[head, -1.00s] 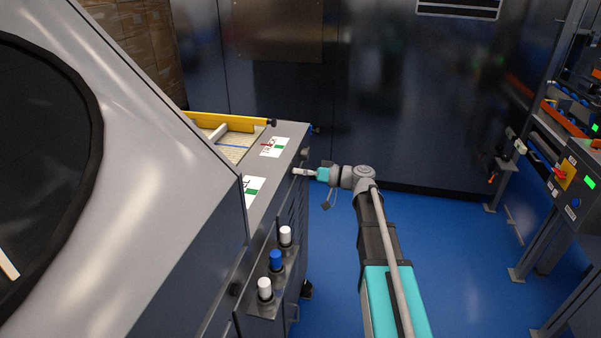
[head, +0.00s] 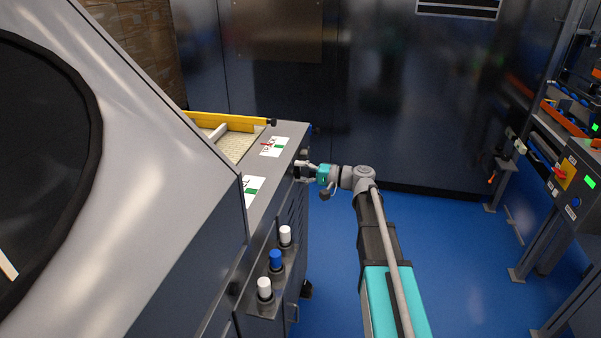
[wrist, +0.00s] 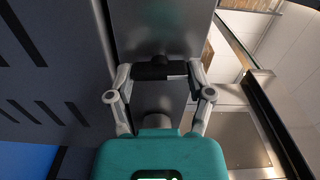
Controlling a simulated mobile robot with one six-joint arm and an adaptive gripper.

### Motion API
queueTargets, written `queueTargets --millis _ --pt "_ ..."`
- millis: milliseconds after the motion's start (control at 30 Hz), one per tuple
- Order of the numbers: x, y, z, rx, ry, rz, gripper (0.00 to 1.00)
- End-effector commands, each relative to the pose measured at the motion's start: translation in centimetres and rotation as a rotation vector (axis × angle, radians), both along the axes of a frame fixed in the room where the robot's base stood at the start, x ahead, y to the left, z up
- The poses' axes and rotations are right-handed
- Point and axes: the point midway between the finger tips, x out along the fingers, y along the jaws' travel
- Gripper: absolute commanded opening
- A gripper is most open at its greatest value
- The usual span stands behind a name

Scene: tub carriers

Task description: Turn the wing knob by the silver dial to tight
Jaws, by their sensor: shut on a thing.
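My gripper (head: 301,170) is at the side face of the grey cabinet, below its top edge, in the head view. In the wrist view my gripper (wrist: 158,72) has a finger at each end of a black wing knob (wrist: 154,71) and is shut on it. The knob's bar lies across the picture between the fingertips, in front of a grey metal face. In the head view the fingers largely hide the knob. I cannot make out the silver dial or the tight mark in either view.
The grey cabinet (head: 270,165) carries white labels with green and red marks (head: 274,147) and a tray with a yellow bar (head: 235,122). White and blue capped posts (head: 276,260) stand on a low shelf nearer me.

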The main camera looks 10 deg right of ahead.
Motion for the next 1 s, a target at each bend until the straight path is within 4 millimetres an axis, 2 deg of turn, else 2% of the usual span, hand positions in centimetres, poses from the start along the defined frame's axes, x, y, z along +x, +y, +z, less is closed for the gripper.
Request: queueTargets --millis 300,700,733,900,1000 --pt "0.16 0.01 0.01 0.041 0.094 -0.002 0.2" --pt "0.15 0.02 0.01 0.045 0.102 -0.002 0.2" --pt "0.15 0.02 0.01 0.044 0.101 -0.002 0.72" --pt "0.1 0.01 0.0 0.043 0.1 -0.001 1.0" --pt "0.08 0.0 -0.01 0.043 0.1 -0.001 1.0"
